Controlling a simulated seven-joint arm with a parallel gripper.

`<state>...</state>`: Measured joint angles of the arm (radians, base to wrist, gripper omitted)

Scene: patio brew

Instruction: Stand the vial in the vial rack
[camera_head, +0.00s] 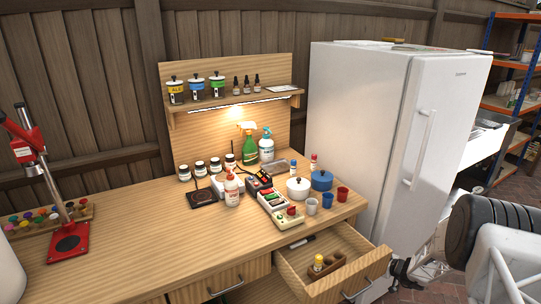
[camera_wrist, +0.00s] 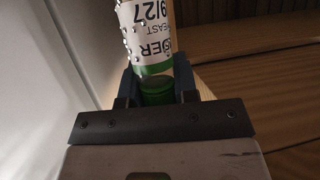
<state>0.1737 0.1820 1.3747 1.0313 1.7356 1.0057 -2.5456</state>
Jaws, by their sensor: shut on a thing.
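In the wrist view my gripper (camera_wrist: 157,88) is shut around the green lower end of a vial (camera_wrist: 148,35). The vial has a white label with dark, upside-down print that includes "9/27", and light beads along its left edge. Its far end is cut off at the top of the frame. In the head view, a small wooden rack (camera_head: 334,262) sits in the open drawer; a yellow-and-dark vial (camera_head: 318,263) stands at its left end. My fingertips and the held vial cannot be made out clearly in the head view.
A white fridge (camera_head: 385,120) stands right of the bench. Cups, pots (camera_head: 298,188) and bottles crowd the bench's right half. The bench's left middle is clear.

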